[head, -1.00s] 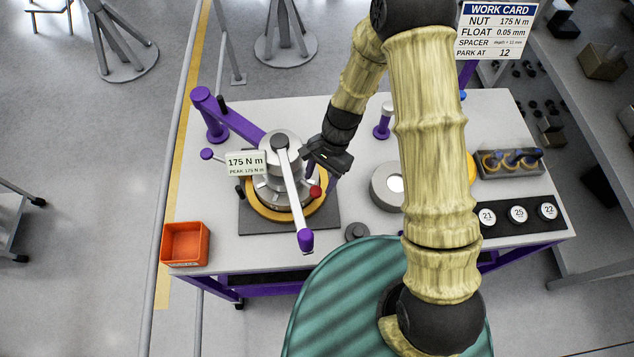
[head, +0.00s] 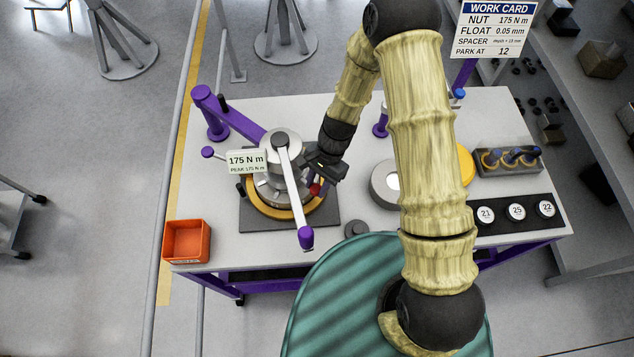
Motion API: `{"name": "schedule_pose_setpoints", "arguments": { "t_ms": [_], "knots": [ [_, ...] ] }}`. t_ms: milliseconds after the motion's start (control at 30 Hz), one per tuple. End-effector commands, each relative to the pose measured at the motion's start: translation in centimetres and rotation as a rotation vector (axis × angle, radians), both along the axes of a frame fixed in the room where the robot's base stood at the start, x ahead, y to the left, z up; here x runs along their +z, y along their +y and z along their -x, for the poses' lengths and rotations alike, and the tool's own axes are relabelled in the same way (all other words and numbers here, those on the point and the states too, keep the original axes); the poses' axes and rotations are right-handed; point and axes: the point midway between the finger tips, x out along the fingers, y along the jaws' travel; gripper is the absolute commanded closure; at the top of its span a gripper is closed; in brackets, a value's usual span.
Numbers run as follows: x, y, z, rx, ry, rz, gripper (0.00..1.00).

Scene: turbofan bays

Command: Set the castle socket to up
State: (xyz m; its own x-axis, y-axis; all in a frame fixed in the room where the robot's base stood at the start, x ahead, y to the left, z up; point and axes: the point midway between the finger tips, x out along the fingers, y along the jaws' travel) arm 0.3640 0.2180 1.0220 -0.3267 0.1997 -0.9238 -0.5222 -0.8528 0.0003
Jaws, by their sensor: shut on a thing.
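The castle socket sits in the metal tool stack (head: 280,150) over a bearing fixture with an orange-gold ring (head: 283,214), left of the table's middle. I cannot pick out the socket by itself. A long silver lever with a purple end (head: 305,237) lies across the stack and points toward the front. A red knob (head: 315,189) sticks out at the stack's right side. My gripper (head: 318,178) is at this red knob and shut on it, partly covering it. A display (head: 247,162) on the stack reads 175 N m, peak 175 N m.
A purple arm (head: 235,115) reaches over the stack from a post at the back left. An orange bin (head: 186,241) stands at the front left. A grey cylinder (head: 384,185) and dark puck (head: 356,229) stand right of the fixture. A work card (head: 494,30) hangs behind.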

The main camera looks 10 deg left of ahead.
Motion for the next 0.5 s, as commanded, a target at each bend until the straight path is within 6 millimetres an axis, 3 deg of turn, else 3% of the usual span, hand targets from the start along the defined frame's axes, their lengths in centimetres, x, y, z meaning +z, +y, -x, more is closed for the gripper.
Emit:
{"name": "schedule_pose_setpoints", "arguments": {
  "t_ms": [300,500],
  "knots": [
    [3.6,0.0,-0.1,-0.002,-0.002,-0.001,1.00],
    [3.8,0.1,0.0,0.000,0.000,-0.001,1.00]
  ]
}}
